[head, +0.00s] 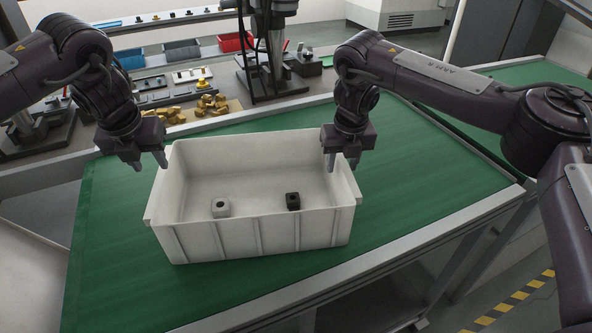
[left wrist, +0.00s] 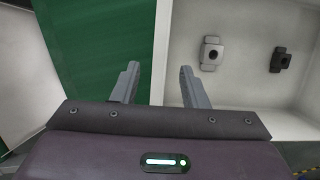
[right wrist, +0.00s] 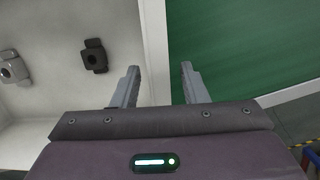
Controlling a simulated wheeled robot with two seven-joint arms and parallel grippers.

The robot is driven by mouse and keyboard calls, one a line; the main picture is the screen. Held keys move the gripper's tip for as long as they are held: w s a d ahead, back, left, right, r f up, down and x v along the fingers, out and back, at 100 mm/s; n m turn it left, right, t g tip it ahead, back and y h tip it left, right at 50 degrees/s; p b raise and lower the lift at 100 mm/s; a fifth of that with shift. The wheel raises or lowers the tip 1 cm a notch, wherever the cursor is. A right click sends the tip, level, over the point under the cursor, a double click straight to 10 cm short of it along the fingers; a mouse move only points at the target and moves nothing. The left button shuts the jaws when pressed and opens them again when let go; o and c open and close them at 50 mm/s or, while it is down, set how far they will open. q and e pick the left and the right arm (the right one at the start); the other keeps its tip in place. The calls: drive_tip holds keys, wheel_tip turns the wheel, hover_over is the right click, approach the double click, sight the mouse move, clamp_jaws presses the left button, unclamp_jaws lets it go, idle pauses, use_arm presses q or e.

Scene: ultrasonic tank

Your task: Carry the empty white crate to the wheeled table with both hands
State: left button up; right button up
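The white crate (head: 256,236) stands on the green-topped table. It is not empty: a light grey block (head: 220,208) and a black block (head: 293,201), each with a round hole, lie on its floor. My left gripper (head: 150,167) is open at the crate's left end wall, one finger outside and one inside the rim in the left wrist view (left wrist: 157,85). My right gripper (head: 342,165) is open at the right end wall, its fingers likewise either side of the rim in the right wrist view (right wrist: 157,85). Neither gripper is closed on the rim. I cannot tell how far the fingertips reach below it.
The green table top (head: 430,165) is clear right of the crate. Behind stands a bench with brass-coloured parts (head: 210,104), a red bin (head: 236,42), blue-grey bins (head: 182,50) and a dark upright machine. Another green surface (head: 535,72) lies at the far right. Yellow-black floor tape (head: 510,300) shows lower right.

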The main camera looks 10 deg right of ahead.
drive_tip(key=shift+r, duration=0.1)
use_arm(q)
drive_tip(key=v, duration=0.4)
drive_tip(key=shift+r, duration=0.25)
use_arm(e)
wheel_tip(320, 180, up, 12)
drive_tip(key=s, duration=0.1)
drive_tip(key=shift+s+f, duration=0.2)
drive_tip(key=shift+s, duration=0.15)
